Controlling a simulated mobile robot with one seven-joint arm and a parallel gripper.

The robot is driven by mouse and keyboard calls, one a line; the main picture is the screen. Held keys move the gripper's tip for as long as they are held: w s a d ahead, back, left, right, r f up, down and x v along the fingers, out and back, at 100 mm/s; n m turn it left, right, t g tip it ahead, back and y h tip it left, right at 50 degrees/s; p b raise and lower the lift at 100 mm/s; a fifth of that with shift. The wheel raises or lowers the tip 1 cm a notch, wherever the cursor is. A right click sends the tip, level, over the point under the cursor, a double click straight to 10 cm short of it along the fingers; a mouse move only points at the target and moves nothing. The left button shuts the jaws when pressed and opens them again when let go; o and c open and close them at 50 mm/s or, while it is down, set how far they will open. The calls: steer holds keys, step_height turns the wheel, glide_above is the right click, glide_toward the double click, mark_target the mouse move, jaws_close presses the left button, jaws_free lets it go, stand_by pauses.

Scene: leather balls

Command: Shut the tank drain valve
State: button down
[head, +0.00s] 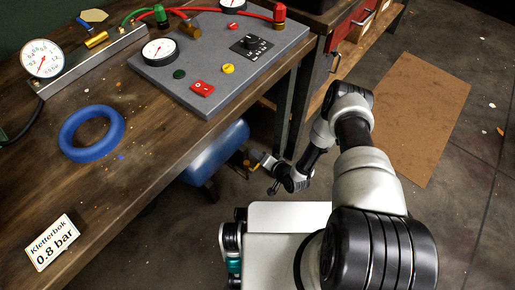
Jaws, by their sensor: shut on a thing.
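The blue tank (215,153) lies under the workbench, partly hidden by the bench top. A small brass and yellow fitting, the drain valve (246,165), shows at the tank's right end. My arm reaches down beside the bench, and my gripper (254,164) is at this fitting, shut on it. The fitting is small and partly covered by the fingers, so I cannot tell the valve's handle position.
The workbench (130,185) holds a grey panel (250,60) with a gauge and buttons, a blue ring (91,133) and a sign reading "Kletterbok 0.8 bar" (52,243). A bench leg (292,105) stands near my forearm. A brown mat (415,110) lies on open floor at right.

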steer(key=shift+s+a+f+m+g+y, duration=0.15)
steer(key=shift+f+m+g+y, duration=0.65)
steer(key=shift+f+m+g, duration=0.5)
steer(key=c, duration=1.8)
jaws_free()
steer(key=shift+a+f, duration=0.1)
steer(key=shift+c, duration=0.2)
